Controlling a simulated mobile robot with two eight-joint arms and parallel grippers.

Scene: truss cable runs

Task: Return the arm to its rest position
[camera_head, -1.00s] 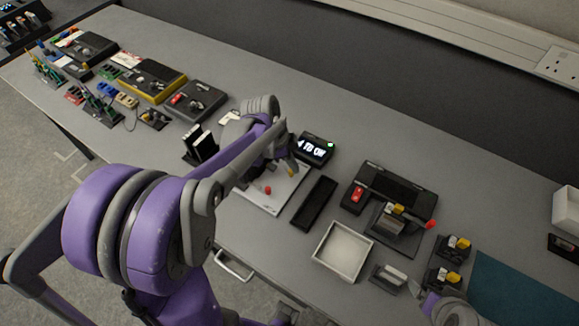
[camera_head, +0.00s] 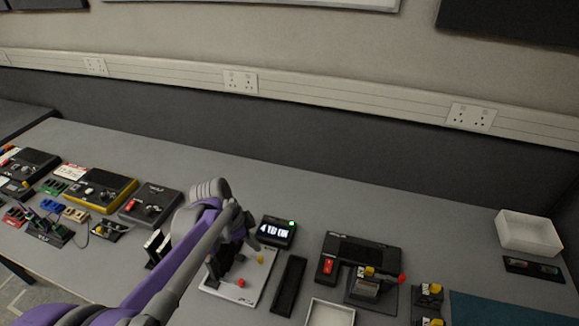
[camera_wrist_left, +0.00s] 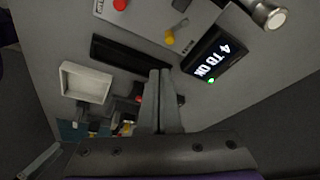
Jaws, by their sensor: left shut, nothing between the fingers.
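My left arm comes in from the lower left in the head view, purple and grey, bent at a grey joint above the table. Its gripper (camera_head: 252,242) is small and partly hidden by the arm, beside the small display box (camera_head: 277,231). In the left wrist view the two fingers of the left gripper (camera_wrist_left: 161,75) lie together, shut with nothing between them. My right gripper is not in view.
A white board (camera_head: 237,288) with red and yellow knobs lies below the arm. A dark tray (camera_head: 289,287), a black device (camera_head: 356,258) and a white box (camera_head: 528,232) are to the right. Several devices (camera_head: 100,190) fill the left. The table behind is clear.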

